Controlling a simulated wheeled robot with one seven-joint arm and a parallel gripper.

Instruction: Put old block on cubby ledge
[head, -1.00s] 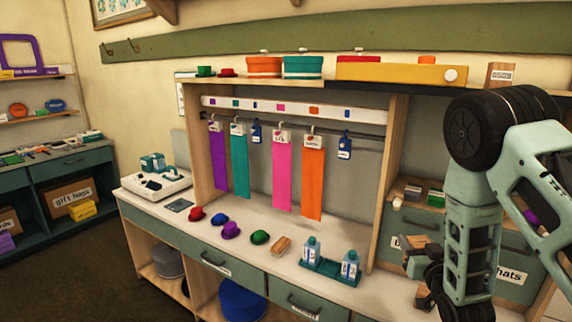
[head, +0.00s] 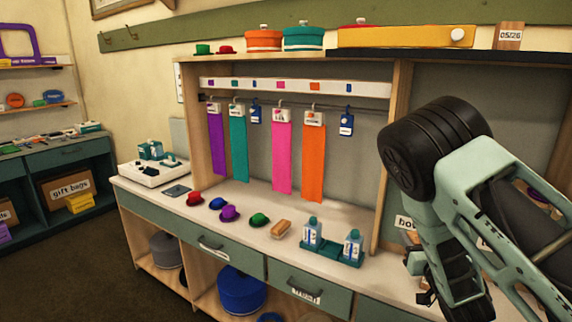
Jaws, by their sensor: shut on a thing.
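My gripper (head: 425,288) is low at the right in the head view, over the counter's right end and partly hidden by my arm. Another wooden block (head: 509,37), labelled 05/26, stands upright on the dark top ledge (head: 440,58) at the upper right. The right cubby (head: 440,85) is open under that ledge, but my arm covers much of it. I cannot tell which ledge is the cubby ledge.
Orange and teal round boxes (head: 303,38) and a yellow box (head: 400,36) stand along the top. Coloured ribbons (head: 282,158) hang in the middle bay.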

